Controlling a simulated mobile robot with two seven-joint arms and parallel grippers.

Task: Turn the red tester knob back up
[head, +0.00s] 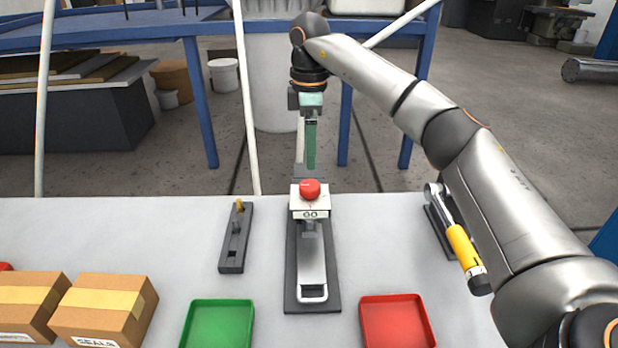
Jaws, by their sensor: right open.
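The red tester knob (310,189) sits on top of the tester's small white block (309,209), at the back half of a long dark base plate (333,288). The block's front face has two small round marks, and a pale handle-like frame runs forward from it. My right gripper (311,164) points down just behind and above the knob in the picture, apart from it. Its green fingers show edge-on, so the gap between them is hidden; it is open, with nothing seen in it. My left gripper is out of view.
A green tray (217,325) and a red tray (396,322) lie at the front. A dark slotted holder (234,240) stands left of the tester. A yellow-handled ratchet (462,245) lies right, near my arm. Cardboard boxes (104,310) fill the front left.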

